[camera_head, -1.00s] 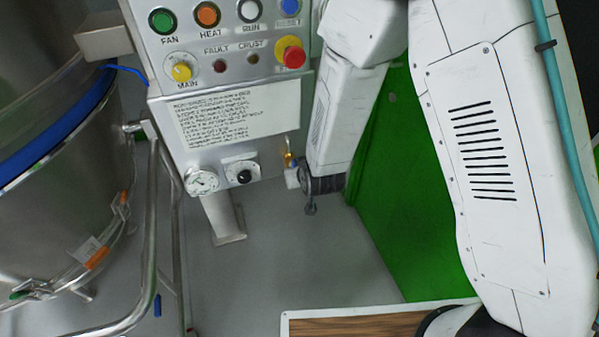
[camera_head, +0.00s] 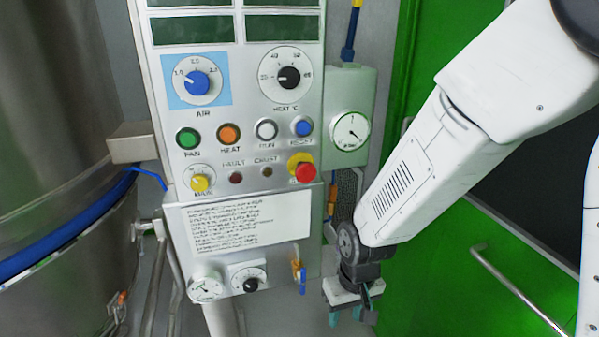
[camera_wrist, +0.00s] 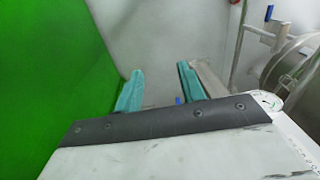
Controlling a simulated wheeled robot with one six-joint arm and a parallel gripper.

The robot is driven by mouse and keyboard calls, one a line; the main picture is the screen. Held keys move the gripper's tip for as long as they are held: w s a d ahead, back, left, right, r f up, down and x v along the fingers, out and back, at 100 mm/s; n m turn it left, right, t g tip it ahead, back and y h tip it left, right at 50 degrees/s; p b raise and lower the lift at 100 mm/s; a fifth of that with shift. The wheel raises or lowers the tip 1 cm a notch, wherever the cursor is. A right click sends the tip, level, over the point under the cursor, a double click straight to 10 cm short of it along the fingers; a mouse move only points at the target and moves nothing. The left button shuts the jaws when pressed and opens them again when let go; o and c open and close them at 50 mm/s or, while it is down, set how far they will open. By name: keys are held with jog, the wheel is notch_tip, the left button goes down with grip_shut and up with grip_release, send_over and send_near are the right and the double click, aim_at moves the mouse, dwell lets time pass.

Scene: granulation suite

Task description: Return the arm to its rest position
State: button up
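My gripper (camera_head: 352,315) shows in the head view at the lower end of my white arm, to the right of the lower part of the control panel (camera_head: 235,225). It points downward, and its two teal fingertips are apart. In the wrist view my gripper (camera_wrist: 160,90) also has its two teal fingers spread. Nothing shows between them. I cannot tell from the head view whether my gripper touches the panel's side; it looks apart.
The panel carries knobs, lamps and a red button (camera_head: 306,172). A blue-handled valve (camera_head: 301,279) sits close to my gripper. A gauge box (camera_head: 350,125) is above. A steel vessel (camera_head: 60,120) stands left; a green door (camera_head: 440,275) with a handle (camera_head: 520,292) stands right.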

jog(key=s+d+r+m, duration=0.1)
jog(key=s+d+r, duration=0.4)
jog(key=r, duration=0.3)
jog(key=s+d+r+m+t, duration=0.1)
jog(key=s+d+r, duration=0.4)
jog(key=r, duration=0.3)
jog(key=s+d+r+m, duration=0.1)
jog(key=s+d+r, duration=0.4)
jog(key=r, duration=0.3)
jog(key=shift+s+d+m+h, duration=0.3)
jog(key=shift+d+h, duration=0.1)
jog(key=shift+d, duration=0.5)
jog(key=shift+r, duration=0.1)
dwell(0.6)
